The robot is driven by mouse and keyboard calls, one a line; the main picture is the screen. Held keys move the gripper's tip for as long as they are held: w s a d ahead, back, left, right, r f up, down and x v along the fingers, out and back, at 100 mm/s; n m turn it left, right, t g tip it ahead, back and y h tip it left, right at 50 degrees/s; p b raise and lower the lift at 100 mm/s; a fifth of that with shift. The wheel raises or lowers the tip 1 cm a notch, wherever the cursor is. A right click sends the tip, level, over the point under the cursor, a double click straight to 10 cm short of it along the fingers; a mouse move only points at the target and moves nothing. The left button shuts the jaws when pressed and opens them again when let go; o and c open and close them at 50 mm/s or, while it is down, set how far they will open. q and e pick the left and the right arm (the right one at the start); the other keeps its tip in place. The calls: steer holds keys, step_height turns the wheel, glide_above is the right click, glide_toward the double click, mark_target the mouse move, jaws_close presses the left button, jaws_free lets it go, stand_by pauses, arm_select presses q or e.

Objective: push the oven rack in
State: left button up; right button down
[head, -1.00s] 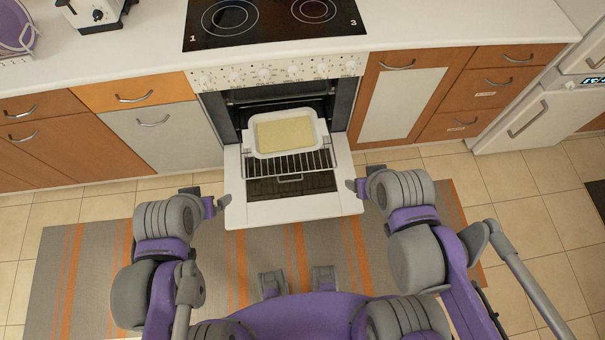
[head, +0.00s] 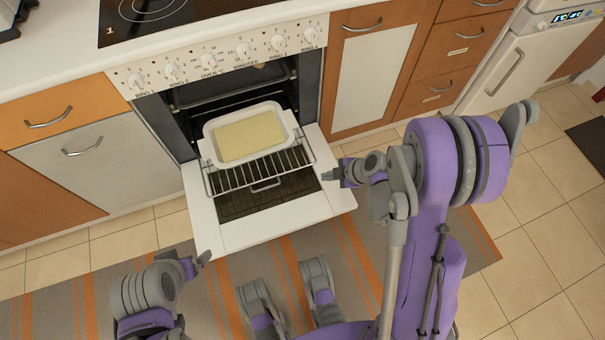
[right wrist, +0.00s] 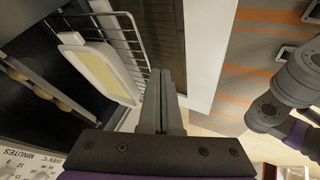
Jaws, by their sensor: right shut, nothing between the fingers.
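The oven rack (head: 293,160) is a wire grid pulled partly out of the oven, above the lowered oven door (head: 239,235). A white baking dish (head: 287,117) with a pale yellow filling sits on the rack. My right gripper (head: 328,174) is shut and empty, just right of the rack's front right part, above the door's right edge. In the right wrist view its shut fingers (right wrist: 160,100) point toward the rack (right wrist: 130,22) and dish (right wrist: 88,62). My left gripper (head: 203,260) is near the door's front left corner, apart from the rack; its finger gap is unclear.
The oven's control panel (head: 220,58) with several knobs is above the opening. Drawers (head: 440,85) and a white appliance (head: 515,70) stand to the right. A striped rug (head: 290,265) covers the floor before the oven.

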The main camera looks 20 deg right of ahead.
arm_select(q)
steer(key=shift+w+f+b, duration=0.15)
steer(key=shift+f+b, duration=0.8)
steer(key=shift+f, duration=0.3)
steer(key=shift+w+f+b, duration=0.15)
steer(key=shift+f+b, duration=0.75)
steer(key=shift+f, duration=0.3)
arm_select(e)
steer(key=w+a+f+n, duration=0.1)
steer(key=w+a+f, duration=0.2)
steer(key=w+f, duration=0.6)
steer(key=shift+a+f, duration=0.15)
steer(key=shift+f, duration=0.6)
